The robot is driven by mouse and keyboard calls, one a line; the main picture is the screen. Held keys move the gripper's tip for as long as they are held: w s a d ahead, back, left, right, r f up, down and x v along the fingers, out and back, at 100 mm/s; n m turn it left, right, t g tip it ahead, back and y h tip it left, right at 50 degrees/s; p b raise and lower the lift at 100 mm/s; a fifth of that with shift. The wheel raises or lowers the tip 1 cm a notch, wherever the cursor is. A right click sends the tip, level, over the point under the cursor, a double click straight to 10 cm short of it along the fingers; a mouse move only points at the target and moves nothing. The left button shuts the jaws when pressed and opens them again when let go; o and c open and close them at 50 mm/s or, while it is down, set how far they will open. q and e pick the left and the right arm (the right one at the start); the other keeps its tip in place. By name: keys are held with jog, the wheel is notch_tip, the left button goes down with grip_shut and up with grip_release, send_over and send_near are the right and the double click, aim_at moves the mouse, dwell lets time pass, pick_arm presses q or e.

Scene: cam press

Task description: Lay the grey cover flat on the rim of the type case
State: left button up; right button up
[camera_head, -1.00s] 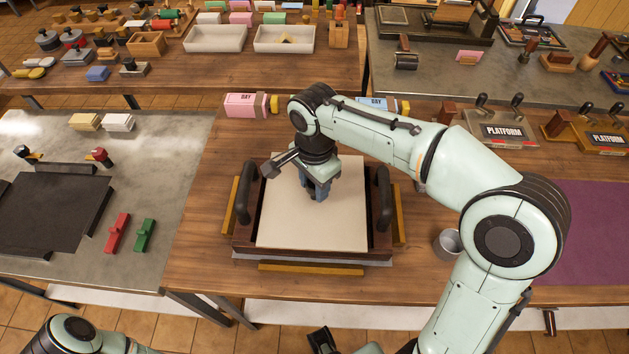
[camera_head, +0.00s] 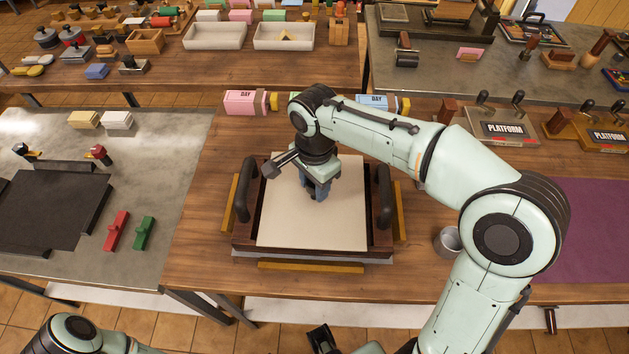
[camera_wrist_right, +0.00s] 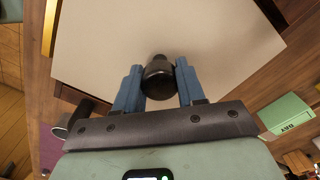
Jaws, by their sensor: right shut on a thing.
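The cover (camera_head: 280,220) is a pale beige-grey square plate over the type case (camera_head: 310,254), a dark wooden frame with a black handle at each side. The cover spans most of the case, with dark gaps on the left and right. My right gripper (camera_head: 317,192) is above the middle of the cover. In the right wrist view its blue fingers (camera_wrist_right: 157,78) are shut on the cover's dark round knob (camera_wrist_right: 158,68). The cover (camera_wrist_right: 205,35) looks about level. I cannot tell whether it touches the rim.
Yellow strips (camera_head: 310,267) lie along the case's sides and front. A metal cup (camera_head: 447,241) stands to the right. Pink (camera_head: 245,104) and blue blocks stand behind the case. A purple mat (camera_head: 590,230) lies at far right. The wooden table is bare at front left.

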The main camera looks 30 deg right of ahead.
jog(key=o, duration=1.2)
jog(key=shift+r, duration=0.1)
pick_arm(q)
jog(key=r+p, duration=0.1)
jog(key=w+r+p, duration=0.1)
jog(key=r+p, duration=0.1)
jog(key=shift+w, duration=0.15)
pick_arm(e)
notch_tip(320, 180, up, 13)
jog(key=shift+r, duration=0.15)
